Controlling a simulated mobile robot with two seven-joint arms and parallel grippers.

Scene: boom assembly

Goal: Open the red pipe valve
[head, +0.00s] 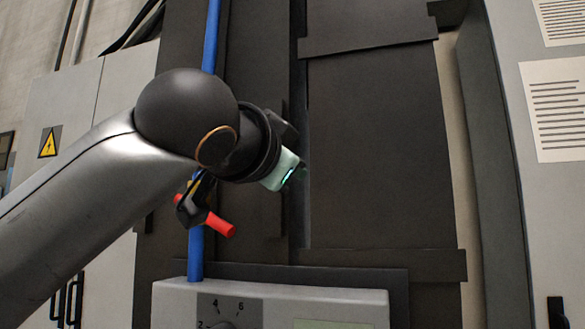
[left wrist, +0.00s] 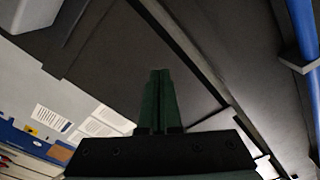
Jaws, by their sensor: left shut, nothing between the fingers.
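The red valve handle (head: 220,225) shows in the head view just below my left wrist. It points down to the right from a dark valve body (head: 192,207) on a vertical blue pipe (head: 195,255). My left arm covers part of the pipe and sits close above the valve. My left gripper (head: 298,172) is above and to the right of the handle, apart from it in the picture. In the left wrist view its fingers (left wrist: 158,100) are together and empty. That view shows a blue pipe (left wrist: 302,30) at the right edge, but no red handle. My right gripper is not in view.
A grey box with a numbered dial (head: 270,300) stands below the valve. Dark panels (head: 380,150) fill the back. Grey cabinets stand on both sides, the left one with a yellow warning sign (head: 49,142), the right one with paper sheets (head: 565,110).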

